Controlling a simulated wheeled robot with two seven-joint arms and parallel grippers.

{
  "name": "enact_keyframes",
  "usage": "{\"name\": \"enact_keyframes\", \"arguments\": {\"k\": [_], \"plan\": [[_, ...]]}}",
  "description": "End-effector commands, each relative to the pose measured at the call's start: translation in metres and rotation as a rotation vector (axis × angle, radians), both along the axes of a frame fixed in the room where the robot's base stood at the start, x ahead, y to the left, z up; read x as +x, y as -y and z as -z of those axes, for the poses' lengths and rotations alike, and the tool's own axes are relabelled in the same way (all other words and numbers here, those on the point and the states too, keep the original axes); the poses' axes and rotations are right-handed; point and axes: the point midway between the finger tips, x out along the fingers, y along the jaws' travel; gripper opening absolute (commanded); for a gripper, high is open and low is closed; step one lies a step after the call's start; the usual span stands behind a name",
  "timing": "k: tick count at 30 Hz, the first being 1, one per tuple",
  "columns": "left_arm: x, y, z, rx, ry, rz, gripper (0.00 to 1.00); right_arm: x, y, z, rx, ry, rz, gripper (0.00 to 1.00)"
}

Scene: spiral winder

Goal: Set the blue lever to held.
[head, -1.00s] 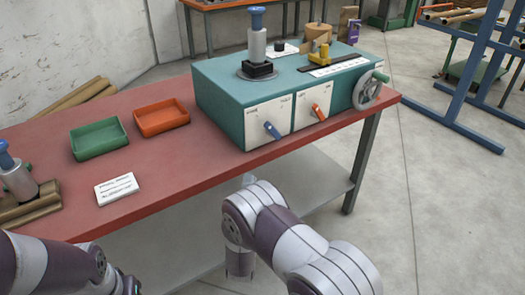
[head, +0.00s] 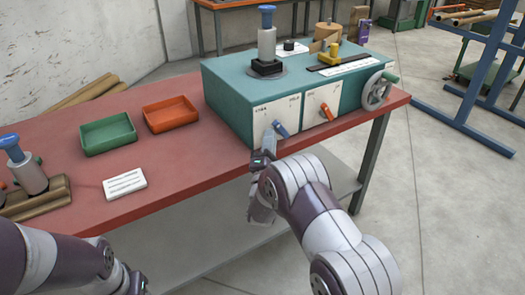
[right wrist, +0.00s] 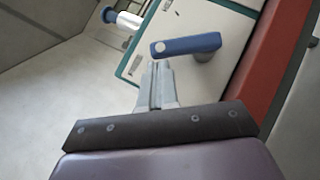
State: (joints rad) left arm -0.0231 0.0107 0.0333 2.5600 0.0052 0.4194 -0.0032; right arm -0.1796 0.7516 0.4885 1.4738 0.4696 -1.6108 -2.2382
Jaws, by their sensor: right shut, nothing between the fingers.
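The blue lever (head: 281,129) is on the left white plate of the teal machine's front. Its handle slopes down to the right in the head view. The plate has small marks at its upper corners, too small to read. In the right wrist view the lever (right wrist: 190,45) lies just beyond my fingertips. My right gripper (head: 269,136) is shut and empty, close below and left of the lever. Its closed fingers (right wrist: 158,68) seem apart from the lever, though contact is hard to judge. Of my left gripper only a part shows at the bottom edge; its fingers are hidden.
An orange lever (head: 327,112) on the adjoining plate and a handwheel (head: 379,90) are to the right. Green (head: 108,133) and orange (head: 171,113) trays and a white card (head: 124,183) lie on the red bench. Open floor is in front.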

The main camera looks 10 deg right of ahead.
Motion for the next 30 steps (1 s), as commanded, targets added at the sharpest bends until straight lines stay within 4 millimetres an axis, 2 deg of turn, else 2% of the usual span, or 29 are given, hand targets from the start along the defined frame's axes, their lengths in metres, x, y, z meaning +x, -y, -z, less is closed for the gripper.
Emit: {"name": "enact_keyframes", "arguments": {"k": [13, 30], "plan": [[0.000, 0.000, -0.001, 0.000, 0.000, 0.000, 0.54, 0.001, 0.003, -0.003, 0.002, 0.000, 0.000, 0.00], [0.000, 0.000, -0.017, 0.000, 0.000, 0.000, 0.54, 0.002, 0.006, -0.011, 0.090, -0.033, 0.000, 0.00]]}}
